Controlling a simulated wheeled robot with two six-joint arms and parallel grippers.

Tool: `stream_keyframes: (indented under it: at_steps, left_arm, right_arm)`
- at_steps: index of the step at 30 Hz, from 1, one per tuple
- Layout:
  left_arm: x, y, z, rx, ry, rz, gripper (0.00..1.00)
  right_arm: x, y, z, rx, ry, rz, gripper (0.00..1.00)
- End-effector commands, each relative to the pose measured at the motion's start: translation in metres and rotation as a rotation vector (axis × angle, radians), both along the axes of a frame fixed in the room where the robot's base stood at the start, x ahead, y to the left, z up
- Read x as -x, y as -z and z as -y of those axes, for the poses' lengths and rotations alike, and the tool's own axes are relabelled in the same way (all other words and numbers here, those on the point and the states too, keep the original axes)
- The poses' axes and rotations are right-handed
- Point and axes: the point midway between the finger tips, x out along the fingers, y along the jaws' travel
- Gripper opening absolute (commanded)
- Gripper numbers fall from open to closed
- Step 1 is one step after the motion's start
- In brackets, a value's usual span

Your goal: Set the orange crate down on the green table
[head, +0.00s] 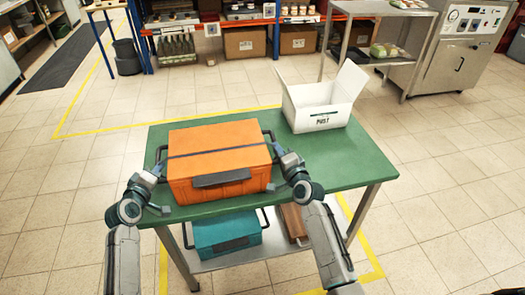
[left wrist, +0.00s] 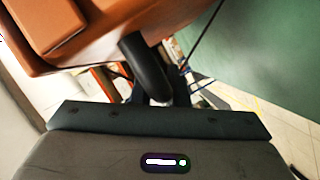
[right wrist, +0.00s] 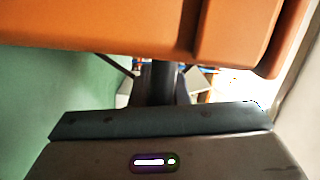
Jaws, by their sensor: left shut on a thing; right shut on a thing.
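The orange crate (head: 218,150), with a dark strap across its lid and a dark handle on each side, is level over the left part of the green table (head: 345,165). I cannot tell whether its underside touches the tabletop or hangs just above it. My left gripper (head: 157,172) is shut on the crate's left handle, and my right gripper (head: 285,160) is shut on its right handle. The crate's orange wall also fills the top of the left wrist view (left wrist: 100,35) and the right wrist view (right wrist: 120,25). The tabletop beneath the crate is hidden.
An open white box (head: 318,110) stands at the table's back, right of the crate. The table's right part is clear. A teal crate (head: 222,233) and a brown box (head: 292,222) are on the lower shelf. A steel rack (head: 395,62) stands behind on the right.

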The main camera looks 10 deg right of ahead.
Motion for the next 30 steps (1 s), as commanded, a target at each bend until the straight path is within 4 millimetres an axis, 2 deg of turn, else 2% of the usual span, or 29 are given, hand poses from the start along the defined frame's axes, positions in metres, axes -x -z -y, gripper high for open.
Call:
stream_keyframes:
  at_steps: [2,3,6,17,20,30]
  left_arm:
    - [-0.001,0.005,0.0,0.0,-0.001,0.004,0.0]
    - [0.0,0.006,0.0,0.0,-0.001,0.001,0.16]
    - [0.0,0.004,0.0,0.0,0.0,0.0,0.36]
    - [0.004,0.004,-0.002,-0.001,0.0,0.0,0.36]
    - [0.015,0.002,-0.005,-0.001,0.0,0.0,0.36]
    - [0.08,-0.013,-0.028,-0.004,0.0,-0.001,0.36]
  right_arm:
    - [0.0,0.004,0.001,0.001,0.001,0.005,0.0]
    - [0.0,0.006,0.0,0.002,0.001,0.002,0.17]
    - [0.0,0.004,0.0,0.002,0.001,0.002,0.36]
    - [0.0,0.004,0.0,0.0,0.0,0.0,0.37]
    - [0.0,0.004,0.0,0.0,0.0,0.0,0.37]
    - [0.0,0.004,0.0,0.0,0.0,0.0,0.37]
